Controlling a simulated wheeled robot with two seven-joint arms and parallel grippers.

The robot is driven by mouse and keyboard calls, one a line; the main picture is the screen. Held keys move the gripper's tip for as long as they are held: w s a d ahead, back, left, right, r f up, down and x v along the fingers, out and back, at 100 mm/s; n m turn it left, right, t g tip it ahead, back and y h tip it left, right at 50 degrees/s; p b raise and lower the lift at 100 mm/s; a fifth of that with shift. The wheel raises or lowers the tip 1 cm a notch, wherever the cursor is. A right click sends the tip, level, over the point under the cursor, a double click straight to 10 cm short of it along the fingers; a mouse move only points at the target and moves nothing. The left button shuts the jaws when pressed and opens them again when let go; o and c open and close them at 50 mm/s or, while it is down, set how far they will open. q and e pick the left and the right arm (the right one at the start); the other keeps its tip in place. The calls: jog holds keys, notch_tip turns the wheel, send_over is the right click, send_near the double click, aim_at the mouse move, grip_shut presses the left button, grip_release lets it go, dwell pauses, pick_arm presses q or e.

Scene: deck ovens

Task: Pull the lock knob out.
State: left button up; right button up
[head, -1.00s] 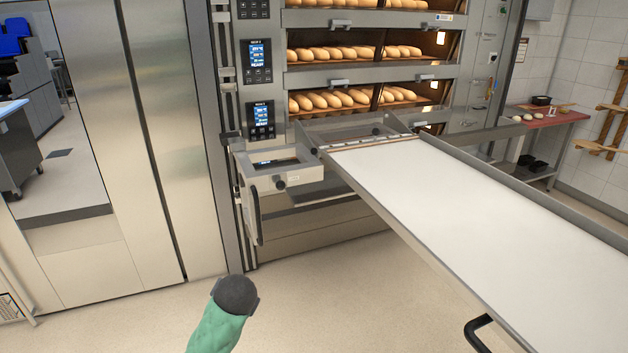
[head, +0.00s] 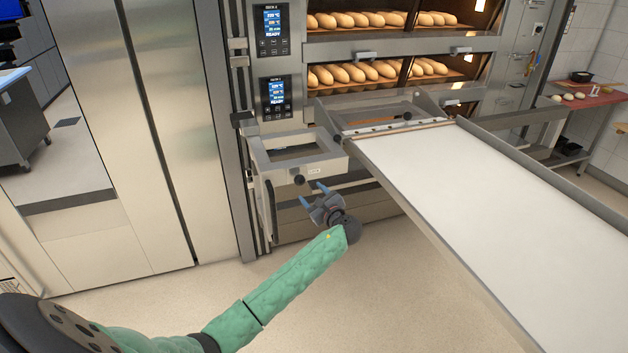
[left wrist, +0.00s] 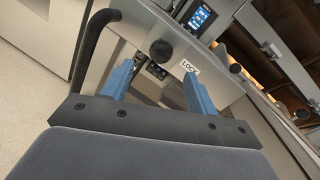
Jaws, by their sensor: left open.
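The lock knob (head: 299,180) is a round black knob on the front of the grey metal loader bracket. In the left wrist view the knob (left wrist: 160,50) sits beside a white label reading LOCK (left wrist: 189,67). My left gripper (head: 313,194) has blue fingers and is open just below the knob. In the left wrist view my left gripper (left wrist: 160,80) has its fingers spread, with the knob beyond the tips and between them; they look apart from it. My right gripper is in neither view.
A long white loader belt (head: 480,195) extends to the right from the oven. A black vertical handle (head: 271,212) stands left of the knob. Bread loaves (head: 370,72) lie in the lit decks. Floor below is clear.

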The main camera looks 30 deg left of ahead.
aim_at(303, 183)
pick_arm(q)
jog(key=shift+w+a+r+m+p, duration=0.1)
jog(key=shift+w+a+m+p, duration=0.35)
jog(key=shift+a, duration=0.65)
jog(key=shift+w+a+m+p, duration=0.3)
jog(key=shift+w+a+p, duration=0.25)
jog(key=shift+w+a, duration=0.4)
jog(key=shift+w+a+r+m+p, duration=0.1)
jog(key=shift+w+a+m+p, duration=0.35)
jog(key=shift+a, duration=0.8)
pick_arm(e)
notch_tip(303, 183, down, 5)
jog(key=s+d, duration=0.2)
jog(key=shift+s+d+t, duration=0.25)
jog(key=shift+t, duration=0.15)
pick_arm(q)
jog(key=shift+f, duration=0.1)
